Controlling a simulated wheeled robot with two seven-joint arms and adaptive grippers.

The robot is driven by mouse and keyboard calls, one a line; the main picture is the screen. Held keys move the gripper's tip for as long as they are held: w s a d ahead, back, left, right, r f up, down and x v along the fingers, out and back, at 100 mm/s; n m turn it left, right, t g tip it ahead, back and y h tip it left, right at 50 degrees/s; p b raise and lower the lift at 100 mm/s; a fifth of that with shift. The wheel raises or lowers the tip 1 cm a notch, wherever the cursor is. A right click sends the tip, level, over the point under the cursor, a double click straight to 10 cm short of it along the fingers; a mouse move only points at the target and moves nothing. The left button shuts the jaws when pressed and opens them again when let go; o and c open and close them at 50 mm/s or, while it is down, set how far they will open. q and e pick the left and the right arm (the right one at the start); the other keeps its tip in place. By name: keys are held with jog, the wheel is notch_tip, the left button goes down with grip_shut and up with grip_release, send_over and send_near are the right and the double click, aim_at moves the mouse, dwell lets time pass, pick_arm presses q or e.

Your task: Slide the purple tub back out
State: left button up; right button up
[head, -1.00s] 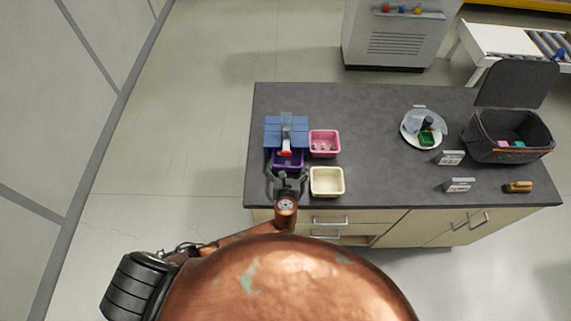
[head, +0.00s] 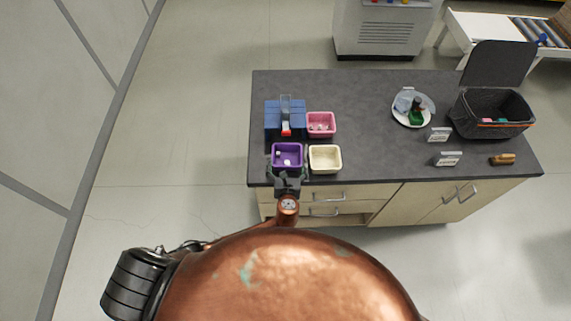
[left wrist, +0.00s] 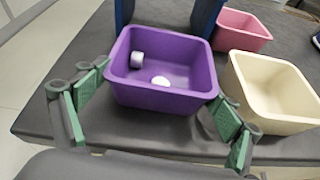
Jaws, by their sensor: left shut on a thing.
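The purple tub (head: 287,155) stands upright on the dark worktop near its front edge, in front of the blue machine (head: 285,118) and clear of it. In the left wrist view the tub (left wrist: 163,97) holds a small white block (left wrist: 137,59) and a white rounded piece (left wrist: 160,81). My left gripper (head: 287,176) is at the tub's near side, its green-padded fingers (left wrist: 155,108) shut on the tub from left and right. My right gripper is not in view.
A cream tub (head: 325,158) stands close to the right of the purple one, with a pink tub (head: 320,124) behind it. Farther right are a plate (head: 402,113), sign cards (head: 447,159), a dark basket (head: 491,116) and a brown-handled item (head: 502,159). The worktop's middle is clear.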

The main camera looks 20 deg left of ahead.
pick_arm(q)
jog(key=shift+s, duration=0.15)
jog(key=o, duration=1.1)
jog(key=shift+a, duration=0.1)
jog(key=shift+s+r, duration=0.1)
jog(key=shift+s, duration=0.2)
jog(key=v, duration=1.1)
jog(key=shift+s, duration=0.15)
